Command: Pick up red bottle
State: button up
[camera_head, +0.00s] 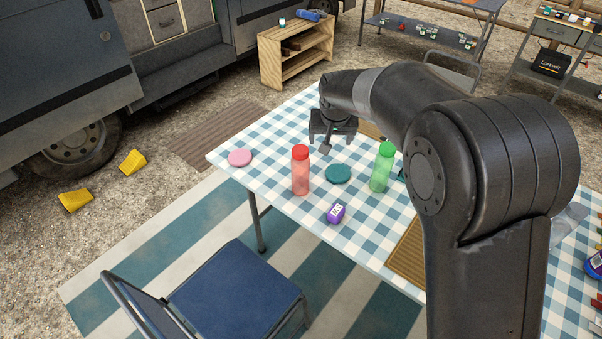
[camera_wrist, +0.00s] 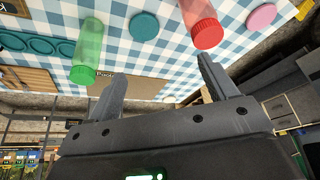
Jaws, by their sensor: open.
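The red bottle (camera_head: 300,172) is see-through with a red cap and stands upright on the checked table (camera_head: 265,137). In the wrist view the red bottle (camera_wrist: 200,20) shows at the top, just beyond the tip of the right finger. My gripper (camera_head: 329,143) hangs above the table, right of the bottle and farther back in the head view. In the wrist view my gripper (camera_wrist: 158,75) has its two fingers wide apart with nothing between them. Any gap between finger and bottle is hard to judge.
A green bottle (camera_head: 382,168) stands to the right, with a teal disc (camera_head: 338,173) between the bottles. A pink disc (camera_head: 240,157) lies to the left, and a purple timer-like object (camera_head: 336,213) lies in front. A blue chair (camera_head: 235,290) stands before the table.

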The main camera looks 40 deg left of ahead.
send_near(300, 161)
jog(key=shift+w+f+n, duration=0.2)
jog(key=shift+w+f, duration=0.05)
jog(key=shift+w, duration=0.35)
jog(key=shift+w+f+n, duration=0.2)
jog(key=shift+w+f, duration=0.05)
jog(key=shift+w, duration=0.4)
jog(key=x, duration=0.4)
jog(key=shift+s+a+f, duration=0.15)
jog(key=shift+a+f, duration=0.1)
jog(key=shift+a, duration=0.05)
jog(key=shift+s+a+x, duration=0.1)
jog(key=shift+a+x, duration=0.05)
jog(key=shift+x, duration=1.5)
jog(key=shift+s+a+x, duration=0.15)
jog(key=shift+x, duration=1.45)
jog(key=shift+c, duration=0.2)
jog(key=c, duration=1.3)
jog(key=shift+r, duration=0.15)
